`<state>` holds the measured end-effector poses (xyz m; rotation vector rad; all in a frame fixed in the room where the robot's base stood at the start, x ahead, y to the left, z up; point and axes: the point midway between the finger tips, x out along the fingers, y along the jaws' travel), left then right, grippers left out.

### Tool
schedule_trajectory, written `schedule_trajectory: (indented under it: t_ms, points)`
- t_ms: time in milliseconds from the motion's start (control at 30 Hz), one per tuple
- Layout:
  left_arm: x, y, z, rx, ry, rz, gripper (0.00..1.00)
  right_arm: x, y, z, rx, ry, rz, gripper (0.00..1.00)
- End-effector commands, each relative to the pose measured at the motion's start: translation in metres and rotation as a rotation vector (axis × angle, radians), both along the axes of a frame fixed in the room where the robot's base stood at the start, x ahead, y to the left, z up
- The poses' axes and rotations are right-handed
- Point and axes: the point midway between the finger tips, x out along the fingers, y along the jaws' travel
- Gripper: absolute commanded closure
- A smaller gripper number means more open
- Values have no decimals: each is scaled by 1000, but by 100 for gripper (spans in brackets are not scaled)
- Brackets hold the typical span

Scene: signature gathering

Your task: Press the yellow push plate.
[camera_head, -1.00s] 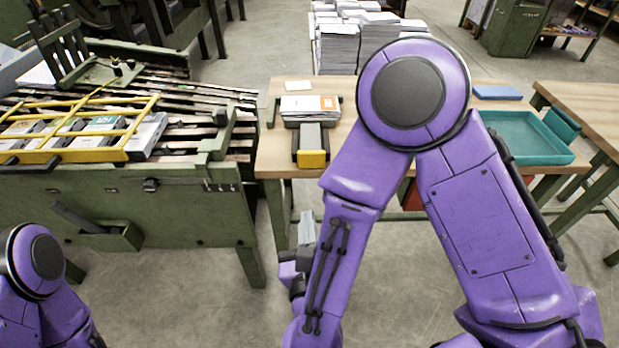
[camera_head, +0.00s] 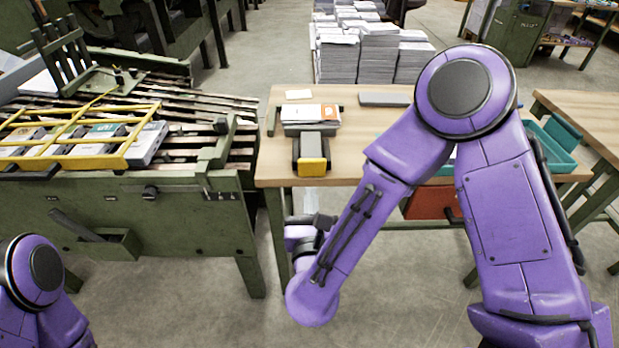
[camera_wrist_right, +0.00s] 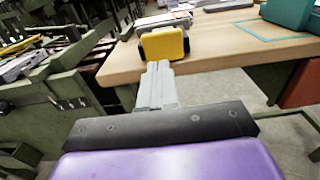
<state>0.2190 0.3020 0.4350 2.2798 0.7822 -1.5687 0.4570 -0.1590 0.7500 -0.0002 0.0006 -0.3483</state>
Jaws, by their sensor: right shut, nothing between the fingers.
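The yellow push plate (camera_head: 313,166) faces me at the front of a dark block near the front edge of the wooden table. In the right wrist view the plate (camera_wrist_right: 163,44) is just beyond the fingertips, with a gap visible between them. My right gripper (camera_head: 309,197) is shut and empty, its grey fingers pointing at the plate from the near side, below it in the head view. The fingers (camera_wrist_right: 157,72) also show in the right wrist view. Only part of my left arm shows at the lower left; its gripper is out of frame.
A paper stack (camera_head: 310,115) lies behind the plate on the wooden table (camera_head: 345,150). A green machine with a yellow frame (camera_head: 75,160) stands to the left. A teal tray (camera_head: 550,150) and a red drawer (camera_head: 432,203) are to the right, partly behind my right arm.

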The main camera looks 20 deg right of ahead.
Motion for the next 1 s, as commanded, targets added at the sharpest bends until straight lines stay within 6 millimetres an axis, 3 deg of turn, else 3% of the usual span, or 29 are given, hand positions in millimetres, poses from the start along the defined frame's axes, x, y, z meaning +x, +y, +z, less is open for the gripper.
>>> schedule_trajectory:
  t_ms: [100,300,767,1000]
  points:
    - [0,0,4,0,0,0,0,23,-10,1,2,0,-5,100]
    - [0,0,7,0,0,0,0,50,-18,1,1,0,-1,100]
    - [0,0,7,0,0,0,0,59,-21,0,1,0,0,100]
    - [0,0,4,0,0,0,0,91,-32,0,3,-1,-1,100]
